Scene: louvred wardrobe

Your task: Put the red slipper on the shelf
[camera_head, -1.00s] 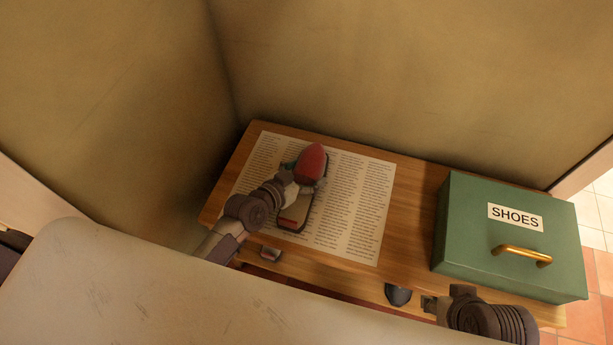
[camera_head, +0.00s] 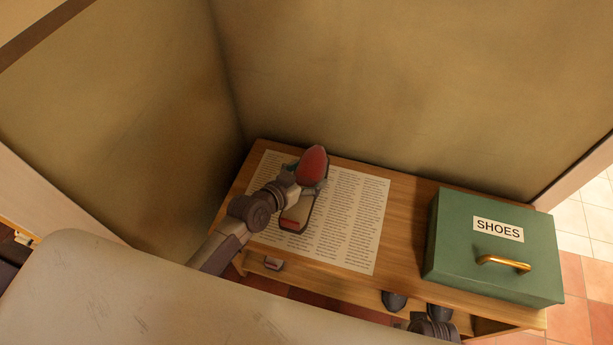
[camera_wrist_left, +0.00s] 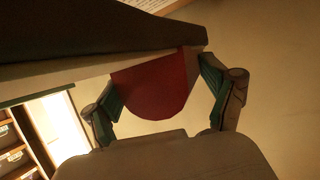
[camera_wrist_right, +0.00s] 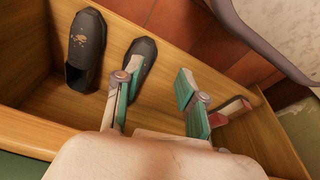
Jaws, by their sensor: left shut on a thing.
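The red slipper (camera_head: 313,165), with a red toe and a pale insole, is in my left gripper (camera_head: 300,184), over the newspaper sheet on the wooden bench. In the left wrist view the slipper (camera_wrist_left: 160,92) sits between two teal-padded fingers. I cannot tell how far it is above the paper. The shelf (camera_wrist_right: 48,105) is the lower board of the bench. Another red-ended slipper (camera_wrist_right: 234,108) lies on it and shows in the head view (camera_head: 273,264). My right gripper (camera_wrist_right: 155,95) is open at the shelf's front, with no object visibly held; its fingers are hidden in the head view.
A green SHOES box (camera_head: 492,247) with a brass handle stands on the bench's right. Newspaper (camera_head: 355,225) covers the bench's left. Walls close in behind and left.

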